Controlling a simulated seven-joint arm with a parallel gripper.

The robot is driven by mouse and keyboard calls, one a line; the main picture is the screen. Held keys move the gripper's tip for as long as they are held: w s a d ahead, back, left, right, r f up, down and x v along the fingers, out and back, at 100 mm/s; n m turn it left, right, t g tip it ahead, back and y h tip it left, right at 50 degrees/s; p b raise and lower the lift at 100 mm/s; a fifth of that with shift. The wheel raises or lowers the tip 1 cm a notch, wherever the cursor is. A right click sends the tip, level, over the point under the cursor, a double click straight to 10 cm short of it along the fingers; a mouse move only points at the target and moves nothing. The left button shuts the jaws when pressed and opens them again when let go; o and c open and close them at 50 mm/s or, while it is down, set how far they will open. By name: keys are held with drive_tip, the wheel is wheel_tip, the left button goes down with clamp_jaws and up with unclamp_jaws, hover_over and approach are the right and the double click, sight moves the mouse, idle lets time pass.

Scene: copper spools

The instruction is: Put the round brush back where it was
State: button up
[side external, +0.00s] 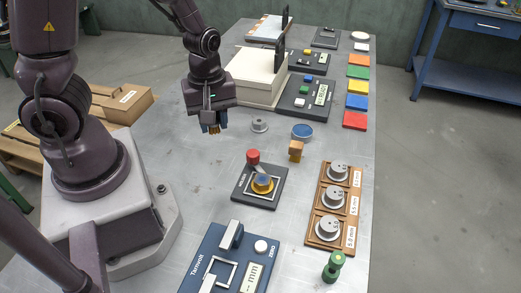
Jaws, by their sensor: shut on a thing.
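My gripper (213,127) hangs over the left part of the grey table, left of a small grey spool. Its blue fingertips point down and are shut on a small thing. Only a short orange-brown end (214,131) shows between and just below the fingertips; this looks like the round brush, mostly hidden by the fingers. I cannot tell if its lower end touches the table. A shallow blue-topped round dish (302,131) and a small wooden block (296,150) stand to the right, apart from my gripper.
A grey spool (259,125) stands nearby. A dark device (243,192) carries a red knob and a yellow-blue round part. A wooden rack (321,239) holds three spools. A blue gauge (207,258), green piece (333,266) and pale box (255,76) surround clear table.

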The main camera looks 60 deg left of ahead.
drive_tip(key=shift+s+a+f+n, duration=0.1)
drive_tip(key=shift+s+a+n, duration=0.1)
drive_tip(key=shift+s+n, duration=0.35)
drive_tip(key=shift+w+f+n, duration=0.1)
drive_tip(key=shift+w+n, duration=0.05)
drive_tip(key=shift+n, duration=0.1)
drive_tip(key=w+a+f, duration=0.2)
drive_tip(key=w+f, duration=0.2)
drive_tip(key=w, duration=0.5)
hover_over(261, 149)
drive_tip(key=f, duration=0.5)
drive_tip(key=shift+s+f, duration=0.15)
drive_tip(key=shift+s, duration=0.15)
drive_tip(key=shift+w+f, duration=0.15)
drive_tip(key=shift+f, duration=0.75)
drive_tip(key=shift+w+f, duration=0.1)
drive_tip(key=shift+f, duration=0.8)
drive_tip(key=shift+f, duration=0.1)
drive_tip(key=o, duration=0.9)
drive_tip(key=shift+c, duration=0.2)
